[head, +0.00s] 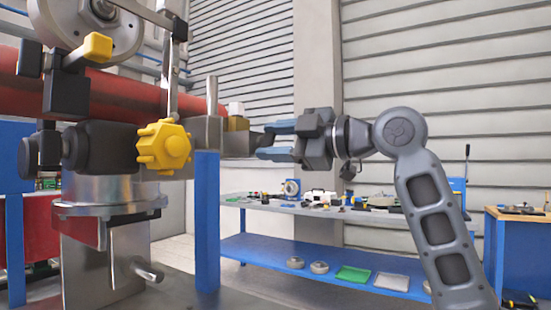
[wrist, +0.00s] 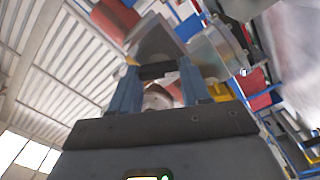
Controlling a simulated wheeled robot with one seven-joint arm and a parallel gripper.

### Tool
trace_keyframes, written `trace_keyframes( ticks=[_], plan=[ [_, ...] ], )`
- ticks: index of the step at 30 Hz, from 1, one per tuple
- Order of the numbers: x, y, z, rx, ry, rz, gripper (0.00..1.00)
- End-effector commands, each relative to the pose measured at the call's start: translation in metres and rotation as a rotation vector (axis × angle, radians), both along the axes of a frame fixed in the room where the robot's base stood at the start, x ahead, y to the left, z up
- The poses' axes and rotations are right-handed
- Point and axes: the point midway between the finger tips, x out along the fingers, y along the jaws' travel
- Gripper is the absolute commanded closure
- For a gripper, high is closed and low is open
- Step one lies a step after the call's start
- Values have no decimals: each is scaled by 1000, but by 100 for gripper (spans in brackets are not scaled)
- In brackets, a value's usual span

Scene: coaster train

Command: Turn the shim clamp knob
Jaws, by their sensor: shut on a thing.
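The fingers largely hide this piece in the head view. It may be the shim clamp knob, but its shape is not clear. A yellow lobed knob (head: 163,146) sits on the front of the assembly, to the left of my gripper and apart from it.
A blue post (head: 207,220) stands below the metal block. A red tube (head: 120,98) crosses behind the assembly. A blue workbench (head: 320,250) with several small parts stands behind, and a wooden-topped table (head: 520,215) is at far right.

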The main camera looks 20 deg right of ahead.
Motion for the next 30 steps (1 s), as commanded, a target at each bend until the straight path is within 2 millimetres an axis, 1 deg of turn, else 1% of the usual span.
trace_keyframes(
  ticks=[1,9,15,21,30],
  plan=[
    [0,0,-5,-38,-28,0,84],
    [0,1,-5,-229,-164,1,84],
    [0,1,-5,-338,-242,1,84],
    [0,1,-5,-409,-293,3,84],
    [0,1,-4,-448,-321,3,84]
  ],
)
